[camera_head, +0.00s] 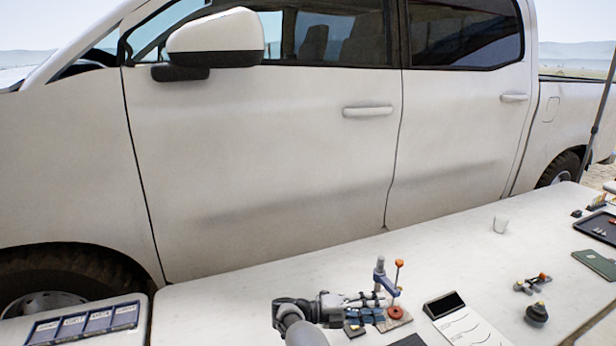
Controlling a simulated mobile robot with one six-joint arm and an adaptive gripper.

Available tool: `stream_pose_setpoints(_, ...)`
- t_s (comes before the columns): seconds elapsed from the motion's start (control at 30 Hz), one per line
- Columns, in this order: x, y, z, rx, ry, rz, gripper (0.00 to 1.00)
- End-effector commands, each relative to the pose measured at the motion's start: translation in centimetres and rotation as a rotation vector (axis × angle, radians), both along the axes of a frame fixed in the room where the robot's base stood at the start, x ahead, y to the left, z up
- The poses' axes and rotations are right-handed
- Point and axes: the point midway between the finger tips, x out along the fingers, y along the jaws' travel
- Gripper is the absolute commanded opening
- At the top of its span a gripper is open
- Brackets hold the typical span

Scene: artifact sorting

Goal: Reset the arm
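My arm (312,309) reaches in from the bottom edge and lies low over the white table. My gripper (372,299) points right, close to a small stand (381,275) with a blue-grey arm and a thin post topped by an orange knob (399,263). A red round piece (396,312) sits at the stand's base. The fingers are small and overlap the stand in this view, so I cannot tell if they are open or touching it.
A white table (240,300) runs along a parked white truck (270,150). A labelled tray (85,322) is at left.

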Motion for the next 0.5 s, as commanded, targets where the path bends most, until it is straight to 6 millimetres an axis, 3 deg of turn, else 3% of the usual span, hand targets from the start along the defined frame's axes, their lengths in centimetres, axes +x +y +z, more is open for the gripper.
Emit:
stream_pose_setpoints(0.27,6.5,-0.4,7.3,-0.004,0.005,0.213,0.40)
stream_pose_setpoints(0.37,9.3,-0.4,11.1,-0.013,0.014,0.321,0.40)
stream_pose_setpoints(0.5,13.5,0.4,19.1,-0.049,0.049,0.539,0.40)
